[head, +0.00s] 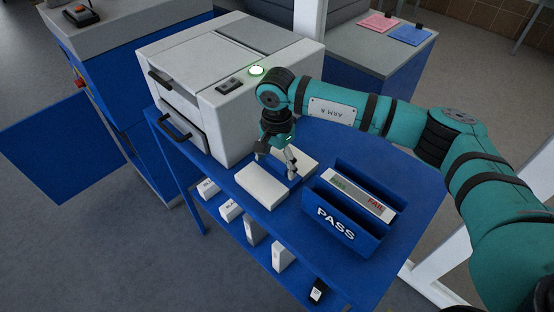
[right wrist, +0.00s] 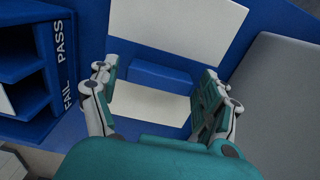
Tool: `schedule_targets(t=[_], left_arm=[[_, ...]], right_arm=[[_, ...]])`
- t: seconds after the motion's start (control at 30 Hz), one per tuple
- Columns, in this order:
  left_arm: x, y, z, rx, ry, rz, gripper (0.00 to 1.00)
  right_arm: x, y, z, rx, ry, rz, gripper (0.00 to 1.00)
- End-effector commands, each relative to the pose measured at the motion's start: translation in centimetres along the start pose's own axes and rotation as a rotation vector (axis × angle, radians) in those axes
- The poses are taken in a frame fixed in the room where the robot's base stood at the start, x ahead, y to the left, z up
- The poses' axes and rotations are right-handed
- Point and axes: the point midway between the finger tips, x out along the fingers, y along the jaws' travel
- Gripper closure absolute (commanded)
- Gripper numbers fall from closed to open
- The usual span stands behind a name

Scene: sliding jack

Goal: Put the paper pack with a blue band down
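The paper pack (head: 262,188) is white with a blue band (head: 285,179) across its middle. It lies flat on the blue table, in front of the printer-like machine. My right gripper (head: 277,165) is over the pack's middle, pointing down. In the right wrist view, my right gripper (right wrist: 160,82) has its fingers wide apart, one at either end of the blue band (right wrist: 160,77). A small gap shows beside the left finger; contact at the right finger is hard to tell. White paper (right wrist: 180,28) shows on both sides of the band. My left gripper is not in view.
A blue sorter (head: 345,212) marked PASS and FAIL stands right of the pack. The grey-white machine (head: 220,85) with a green light stands behind. Several small white boxes (head: 250,232) sit on the shelf below. Bare tabletop (head: 405,180) lies at the right.

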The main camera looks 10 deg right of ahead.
Motion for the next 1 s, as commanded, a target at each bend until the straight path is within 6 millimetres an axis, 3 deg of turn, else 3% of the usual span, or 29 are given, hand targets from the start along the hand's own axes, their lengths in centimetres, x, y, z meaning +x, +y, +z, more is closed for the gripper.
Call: schedule_targets(t=[0.4,0.47,0.8,1.0], left_arm=[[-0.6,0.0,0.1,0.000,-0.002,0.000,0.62],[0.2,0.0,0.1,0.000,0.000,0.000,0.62],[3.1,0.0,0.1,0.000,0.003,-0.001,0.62],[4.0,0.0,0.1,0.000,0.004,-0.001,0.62]], right_arm=[[-0.6,0.0,0.0,0.001,0.000,-0.001,0.11],[-0.9,-0.1,-0.1,0.000,0.000,-0.004,0.11],[-7.9,-0.1,0.0,0.000,0.002,-0.006,0.11],[-11.1,-0.1,0.0,-0.001,0.000,-0.003,0.11]])
